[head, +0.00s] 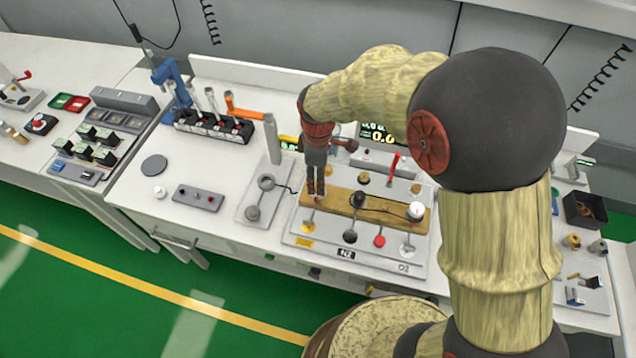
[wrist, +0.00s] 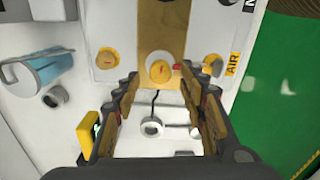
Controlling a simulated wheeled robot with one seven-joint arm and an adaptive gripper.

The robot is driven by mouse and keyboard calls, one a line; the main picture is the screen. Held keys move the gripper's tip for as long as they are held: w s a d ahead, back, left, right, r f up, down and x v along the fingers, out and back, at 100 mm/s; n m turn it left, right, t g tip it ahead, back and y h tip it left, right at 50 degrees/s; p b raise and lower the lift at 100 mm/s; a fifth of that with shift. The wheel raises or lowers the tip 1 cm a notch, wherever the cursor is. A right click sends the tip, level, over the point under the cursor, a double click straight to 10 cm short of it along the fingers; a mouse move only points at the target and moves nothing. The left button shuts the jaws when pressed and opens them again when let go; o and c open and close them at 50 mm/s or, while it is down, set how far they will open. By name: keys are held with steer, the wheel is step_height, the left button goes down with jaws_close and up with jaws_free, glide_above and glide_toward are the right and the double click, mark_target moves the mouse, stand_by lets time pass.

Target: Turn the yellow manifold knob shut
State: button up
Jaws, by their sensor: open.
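The yellow manifold knob (wrist: 160,72) shows in the wrist view as a round knob with a small red mark, on the end of a brown bar (wrist: 162,25). My gripper (wrist: 166,82) is open, its fingertips spread to either side of the knob in that view; I cannot tell whether they touch it. In the head view my gripper (head: 316,192) points down over the left end of the brown bar (head: 385,211), hiding most of the knob. The manifold panel (head: 345,258) carries the labels AIR, N2 and O2.
A dark knob (head: 355,200) and a white knob (head: 416,210) stand farther right on the bar. A red lever (head: 394,166) rises behind it. A grey plate with round fittings (head: 252,212) lies left of the panel.

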steer(key=shift+f, duration=1.25)
steer(key=shift+c, duration=0.9)
jaws_close()
